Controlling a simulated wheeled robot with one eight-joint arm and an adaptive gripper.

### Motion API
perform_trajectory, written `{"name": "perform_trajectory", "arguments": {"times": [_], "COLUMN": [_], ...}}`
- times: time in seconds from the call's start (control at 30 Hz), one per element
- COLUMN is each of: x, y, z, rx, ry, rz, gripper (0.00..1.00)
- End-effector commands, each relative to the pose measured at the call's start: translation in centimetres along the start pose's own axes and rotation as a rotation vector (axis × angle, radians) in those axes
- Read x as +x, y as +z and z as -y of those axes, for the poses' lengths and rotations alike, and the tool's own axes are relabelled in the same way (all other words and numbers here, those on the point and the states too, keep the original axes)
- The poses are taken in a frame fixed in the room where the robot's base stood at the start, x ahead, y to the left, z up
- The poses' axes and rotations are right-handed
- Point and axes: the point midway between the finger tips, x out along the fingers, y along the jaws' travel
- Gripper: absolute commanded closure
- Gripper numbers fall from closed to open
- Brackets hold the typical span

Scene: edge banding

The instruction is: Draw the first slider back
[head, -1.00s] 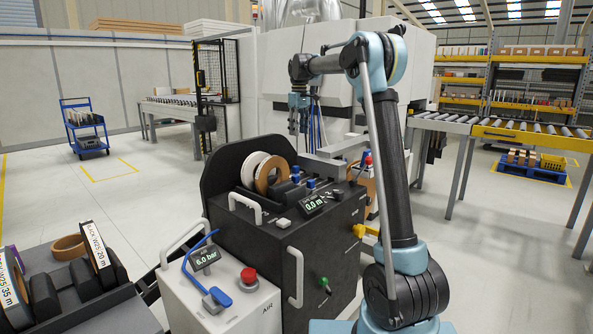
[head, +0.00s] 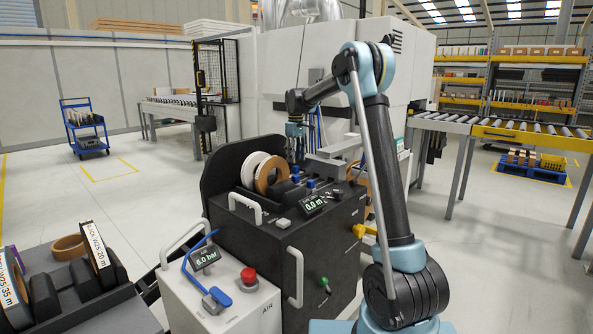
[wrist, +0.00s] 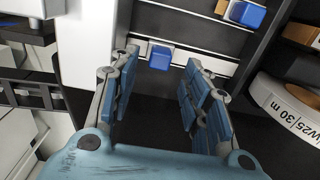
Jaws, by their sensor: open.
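My gripper (head: 296,135) hangs above the back of the black unit (head: 325,240), pointing down. In the wrist view my gripper (wrist: 160,75) is open, its blue-padded fingers apart. A small blue slider block (wrist: 159,55) shows between the fingertips, on a light rail. I cannot tell whether the fingers touch it. A second blue block (wrist: 247,13) sits farther up and to the right on another rail. In the head view a blue block (head: 311,183) shows on top of the unit beside the rolls. Which block is the first slider is not marked.
White and brown banding rolls (head: 270,177) stand in the unit, close to my gripper. A labelled roll (wrist: 290,100) is at the right in the wrist view. A grey bar (head: 338,147) lies just right of my gripper. The air box (head: 240,300) stands in front.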

Motion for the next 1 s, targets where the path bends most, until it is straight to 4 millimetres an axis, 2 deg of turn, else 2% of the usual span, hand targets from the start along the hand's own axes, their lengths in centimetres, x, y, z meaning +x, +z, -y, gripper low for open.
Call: {"name": "perform_trajectory", "arguments": {"times": [0.1,0.33,0.5,0.77,0.97,1.0], "x": [2.1,4.7,5.5,5.6,5.5,5.5], "y": [0.0,0.0,0.0,0.0,0.0,0.0], "z": [0.0,0.0,0.0,0.0,0.0,0.0], "rx": [0.0,0.0,0.0,0.0,0.0,0.0], "ry": [0.0,0.0,0.0,0.0,0.0,0.0], "rz": [0.0,0.0,0.0,0.0,0.0,0.0], "gripper": [0.57,0.57,0.57,0.57,1.0,1.0]}}
